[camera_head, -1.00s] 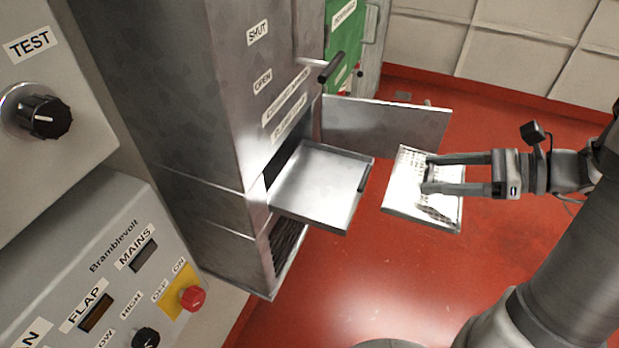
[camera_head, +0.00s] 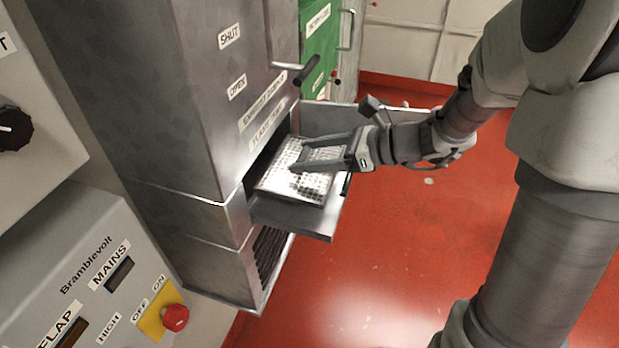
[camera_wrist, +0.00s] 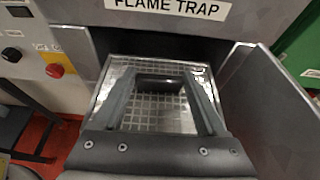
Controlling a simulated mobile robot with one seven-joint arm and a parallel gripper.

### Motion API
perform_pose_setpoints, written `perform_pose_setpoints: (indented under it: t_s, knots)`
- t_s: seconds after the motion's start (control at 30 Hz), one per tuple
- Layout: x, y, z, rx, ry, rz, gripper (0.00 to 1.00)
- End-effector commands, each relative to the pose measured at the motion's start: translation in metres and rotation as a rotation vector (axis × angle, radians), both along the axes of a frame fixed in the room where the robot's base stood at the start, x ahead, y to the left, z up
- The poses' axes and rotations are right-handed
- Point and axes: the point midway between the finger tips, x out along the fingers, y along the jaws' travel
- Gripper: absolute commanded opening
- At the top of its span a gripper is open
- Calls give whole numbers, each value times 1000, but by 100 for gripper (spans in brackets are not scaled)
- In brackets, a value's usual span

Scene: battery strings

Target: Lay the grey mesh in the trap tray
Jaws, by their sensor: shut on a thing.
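The grey mesh (camera_head: 312,188) is a bright square grid panel. It is over the pulled-out trap tray (camera_head: 290,218), near the cabinet opening; whether it touches the tray floor I cannot tell. My gripper (camera_head: 296,156) reaches in from the right, its fingers shut on the mesh's raised handle. In the wrist view the mesh (camera_wrist: 148,126) lies between and beneath my two fingers, with the handle (camera_wrist: 160,82) between their tips. The mesh hides most of the tray, whose front and right rim show beyond it.
The metal cabinet (camera_head: 150,110) stands left of the tray, with a lever (camera_head: 306,70) above the opening. An open door panel (camera_wrist: 265,110) stands to the right of the tray. A control box (camera_head: 90,275) with a red button (camera_head: 175,318) is at lower left. The red floor is clear.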

Motion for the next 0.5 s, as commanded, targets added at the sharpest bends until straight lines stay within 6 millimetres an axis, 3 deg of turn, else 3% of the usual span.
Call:
perform_pose_setpoints:
  t_s: [0.03,0.27,0.5]
  knots:
    - [0,-1,-10,2,2,-2,0]
    - [0,-1,-24,2,0,-3,0]
    - [1,1,-57,2,0,-1,0]
